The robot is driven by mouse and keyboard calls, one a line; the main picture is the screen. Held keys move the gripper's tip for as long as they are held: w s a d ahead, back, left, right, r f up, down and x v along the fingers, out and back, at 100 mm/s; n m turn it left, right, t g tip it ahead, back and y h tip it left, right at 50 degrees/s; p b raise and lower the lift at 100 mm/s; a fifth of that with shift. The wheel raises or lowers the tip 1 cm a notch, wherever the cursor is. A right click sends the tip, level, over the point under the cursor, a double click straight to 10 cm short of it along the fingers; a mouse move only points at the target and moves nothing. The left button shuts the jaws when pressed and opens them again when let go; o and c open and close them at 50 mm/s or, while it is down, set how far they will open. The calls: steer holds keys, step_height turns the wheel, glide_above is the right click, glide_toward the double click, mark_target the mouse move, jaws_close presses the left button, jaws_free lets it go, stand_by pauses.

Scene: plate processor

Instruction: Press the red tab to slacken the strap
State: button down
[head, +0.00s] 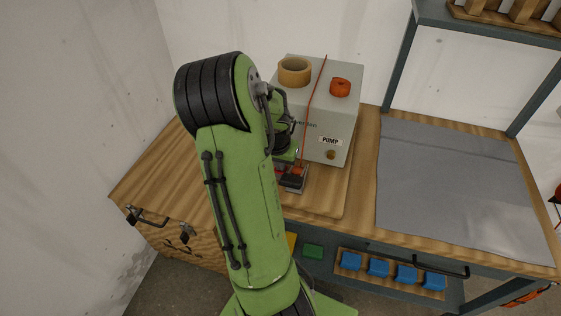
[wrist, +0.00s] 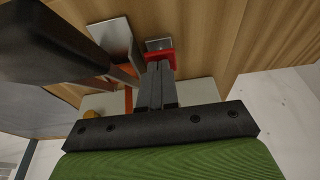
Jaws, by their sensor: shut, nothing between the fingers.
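The red tab (wrist: 161,57) shows in the wrist view with a small metal plate (wrist: 158,44) beside it. My gripper (wrist: 158,69) is shut and empty, its fingertips overlapping the tab's near edge in the picture; I cannot tell whether they touch it. The orange-red strap (head: 316,95) runs over the grey pump box (head: 343,120) and down its front in the head view. A piece of the strap (wrist: 128,100) shows left of the fingers in the wrist view. In the head view my arm largely hides the fingertips and tab.
The box stands on a wooden board (head: 333,200) on the bench. A tape roll (head: 294,74) and an orange-red object (head: 340,87) lie on the box. A grey mat (head: 445,180) covers the bench at right and is clear. Blue bins (head: 378,267) sit below.

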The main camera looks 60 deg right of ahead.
steer(key=shift+f+b, duration=0.5)
steer(key=shift+f, duration=0.3)
steer(key=shift+s+a+f+b, duration=0.1)
steer(key=shift+a+f+b, duration=0.1)
steer(key=shift+f+b, duration=0.1)
steer(key=shift+a, duration=0.2)
steer(key=r+p, duration=0.2)
steer(key=r, duration=0.1)
steer(key=r+p, duration=0.1)
steer(key=shift+w+d+r, duration=0.15)
steer(key=shift+w+d, duration=0.05)
steer(key=shift+d, duration=0.15)
steer(key=p+v, duration=0.3)
steer(key=v, duration=0.7)
steer(key=shift+r, duration=0.3)
steer(key=shift+d, duration=0.1)
